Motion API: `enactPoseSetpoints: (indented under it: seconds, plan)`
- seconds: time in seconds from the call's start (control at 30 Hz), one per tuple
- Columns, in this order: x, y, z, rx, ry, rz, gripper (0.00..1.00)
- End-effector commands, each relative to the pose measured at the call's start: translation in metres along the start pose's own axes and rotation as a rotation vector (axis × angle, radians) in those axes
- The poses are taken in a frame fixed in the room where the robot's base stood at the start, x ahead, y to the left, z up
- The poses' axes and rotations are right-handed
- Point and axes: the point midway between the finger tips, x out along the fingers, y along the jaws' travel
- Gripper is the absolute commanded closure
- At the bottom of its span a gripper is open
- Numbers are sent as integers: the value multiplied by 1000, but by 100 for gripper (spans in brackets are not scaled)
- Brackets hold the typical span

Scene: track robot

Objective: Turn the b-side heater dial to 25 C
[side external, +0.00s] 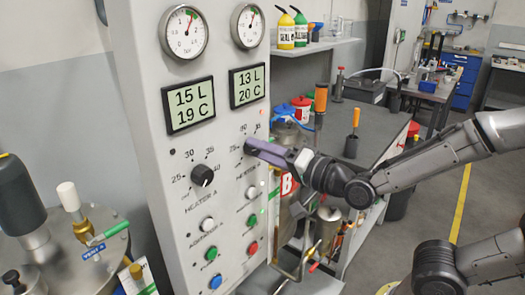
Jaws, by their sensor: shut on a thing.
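The b-side heater dial (249,147) is on the right column of the grey control panel (150,130), below the right display (248,86), which reads 13 L and 20 C. My gripper (254,149) reaches in from the right and is shut on this dial. The purple-grey fingers cover most of the dial, so its pointer cannot be read. Parts of its printed scale show around the fingers. The a-side heater dial (202,176) is a black knob to the left, with a scale around it. The left display (190,105) reads 15 L and 19 C.
Below the dials are white, green, red and blue buttons, including a red button (252,248). Two round gauges sit above the displays. A vessel with a valve (100,240) stands at left. A dark bench (375,125) with tools is behind my arm.

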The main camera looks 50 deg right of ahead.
Motion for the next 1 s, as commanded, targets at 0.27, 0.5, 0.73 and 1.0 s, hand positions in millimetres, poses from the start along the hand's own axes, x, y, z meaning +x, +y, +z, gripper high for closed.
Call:
enactPoseSetpoints:
  seconds: [0.27, 0.5, 0.73, 1.0]
  plan:
    - [0, 0, 0, 19, 0, 1, 100]
    - [0, 0, 0, 18, 0, 1, 100]
    - [0, 0, 0, 17, 0, 0, 26]
    - [-2, 0, 0, 17, 0, -1, 26]
